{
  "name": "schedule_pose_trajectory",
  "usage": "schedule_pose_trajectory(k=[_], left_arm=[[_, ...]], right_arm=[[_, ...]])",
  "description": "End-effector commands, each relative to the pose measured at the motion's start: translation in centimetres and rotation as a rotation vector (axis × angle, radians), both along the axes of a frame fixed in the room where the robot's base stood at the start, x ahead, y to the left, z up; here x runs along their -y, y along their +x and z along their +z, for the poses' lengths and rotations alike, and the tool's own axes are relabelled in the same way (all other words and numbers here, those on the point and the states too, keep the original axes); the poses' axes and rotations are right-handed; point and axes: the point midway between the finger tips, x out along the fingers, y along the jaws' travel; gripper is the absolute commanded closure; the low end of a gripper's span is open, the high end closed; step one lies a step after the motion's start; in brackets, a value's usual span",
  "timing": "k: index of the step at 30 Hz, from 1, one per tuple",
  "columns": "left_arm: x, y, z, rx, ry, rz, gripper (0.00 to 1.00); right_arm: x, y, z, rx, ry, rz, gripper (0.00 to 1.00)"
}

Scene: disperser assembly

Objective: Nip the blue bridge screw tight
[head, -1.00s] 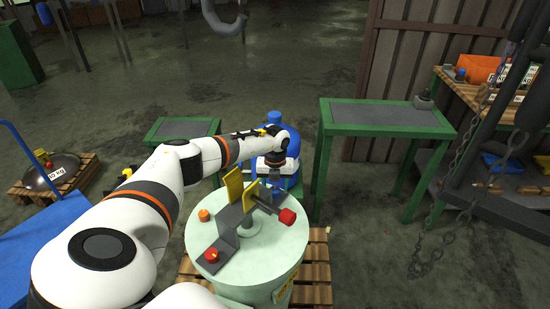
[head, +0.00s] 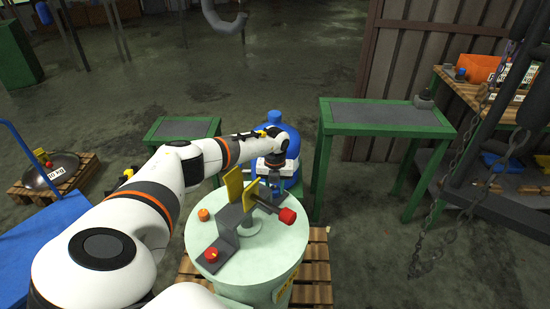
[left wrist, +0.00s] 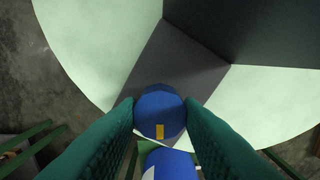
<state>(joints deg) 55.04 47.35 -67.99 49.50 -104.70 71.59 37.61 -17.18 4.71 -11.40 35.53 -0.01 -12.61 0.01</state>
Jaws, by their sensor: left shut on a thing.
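The blue bridge screw (left wrist: 158,110) shows in the left wrist view as a blue faceted head with a small yellow mark. It sits over the dark grey bridge (left wrist: 185,60) on the pale green drum (left wrist: 95,35). My left gripper (left wrist: 160,118) has its two green fingers shut on the screw head, one on each side. In the head view my left gripper (head: 274,178) points down at the far edge of the drum top (head: 262,258), behind the yellow plates (head: 234,184). The screw cannot be made out there. My right gripper is not in view.
A red knob (head: 287,215), a red screw (head: 211,255) and an orange cap (head: 203,215) are on the drum assembly. A blue bottle (head: 290,140) stands close behind my gripper. Green tables (head: 387,131) stand right and behind. A chain (head: 440,200) hangs at right.

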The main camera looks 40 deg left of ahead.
Motion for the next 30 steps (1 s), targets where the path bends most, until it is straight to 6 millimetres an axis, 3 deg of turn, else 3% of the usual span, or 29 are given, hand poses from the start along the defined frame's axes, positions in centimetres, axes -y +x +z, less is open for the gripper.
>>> schedule_pose_trajectory(k=[8, 30], left_arm=[[0.0, 0.1, -0.1, 0.001, 0.000, -0.174, 0.90], [0.0, 0.1, -0.1, 0.002, 0.001, -0.870, 0.90]], right_arm=[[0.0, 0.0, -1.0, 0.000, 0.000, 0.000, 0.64], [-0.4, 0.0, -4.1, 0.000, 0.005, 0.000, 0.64]])
